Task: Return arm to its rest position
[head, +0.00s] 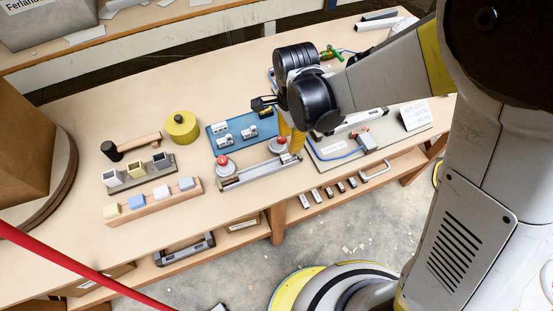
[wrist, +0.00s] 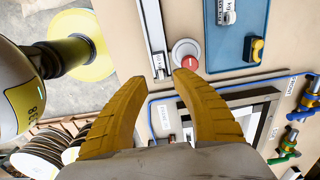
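My gripper (head: 295,142) is over the workbench (head: 70,130) in the head view, pointing down beside the right red-topped knob (head: 281,141) of a long metal fixture (head: 258,172). Its yellow fingers show in the wrist view (wrist: 160,78), with tips apart and nothing held between them. A red-topped knob (wrist: 187,57) on a pale round base lies just beyond the fingertips there. I cannot tell the exact height of the tips above the bench. My arm reaches in from the right in the head view, bent at the dark wrist joint.
A blue tray (head: 216,143) with small metal parts lies left of my gripper. A framed board (head: 326,160) lies to the right.

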